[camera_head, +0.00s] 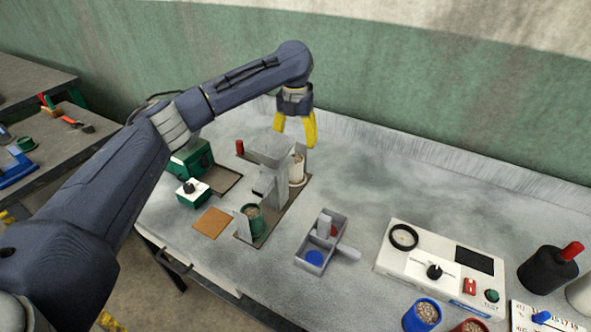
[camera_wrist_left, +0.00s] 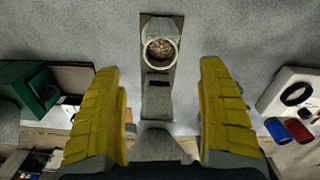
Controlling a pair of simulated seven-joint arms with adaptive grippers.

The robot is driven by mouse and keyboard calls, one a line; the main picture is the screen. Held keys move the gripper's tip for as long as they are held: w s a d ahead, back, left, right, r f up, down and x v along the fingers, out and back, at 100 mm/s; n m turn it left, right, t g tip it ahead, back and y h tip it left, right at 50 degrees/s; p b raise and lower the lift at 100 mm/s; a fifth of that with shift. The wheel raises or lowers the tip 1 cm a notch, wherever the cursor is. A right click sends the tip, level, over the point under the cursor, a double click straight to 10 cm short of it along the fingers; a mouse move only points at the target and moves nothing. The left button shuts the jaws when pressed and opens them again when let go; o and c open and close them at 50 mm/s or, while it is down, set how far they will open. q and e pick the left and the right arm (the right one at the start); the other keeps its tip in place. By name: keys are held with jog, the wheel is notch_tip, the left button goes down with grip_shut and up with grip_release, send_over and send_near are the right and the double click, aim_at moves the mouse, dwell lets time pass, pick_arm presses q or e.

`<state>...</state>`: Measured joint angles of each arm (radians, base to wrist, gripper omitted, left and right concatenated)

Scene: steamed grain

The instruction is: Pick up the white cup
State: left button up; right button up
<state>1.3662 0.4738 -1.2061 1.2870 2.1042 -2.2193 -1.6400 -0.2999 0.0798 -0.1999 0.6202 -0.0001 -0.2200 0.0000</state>
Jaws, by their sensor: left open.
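The white cup (camera_head: 298,171) stands upright on the back end of a brown base, partly hidden by the grey stand (camera_head: 270,150). In the left wrist view the cup (camera_wrist_left: 161,66) shows from above, filled with pale brown grain. My left gripper (camera_head: 296,128) is open and empty above the cup, with its yellow fingers pointing down. In the wrist view the cup lies ahead of the fingers, near the middle of the gap between them, and neither finger touches it. My right gripper is not in view.
A green cup of grain (camera_head: 252,221) stands at the front of the same base. Green machine (camera_head: 189,160) is to the left, a grey divided tray (camera_head: 321,243) front right, a white control panel (camera_head: 441,262) further right. The table behind the panel is clear.

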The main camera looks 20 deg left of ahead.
aim_at(295, 169)
pick_arm(q)
jog(key=shift+f, duration=5)
jog(key=c, duration=1.6)
jog(key=shift+c, duration=0.2)
jog(key=shift+r, duration=0.15)
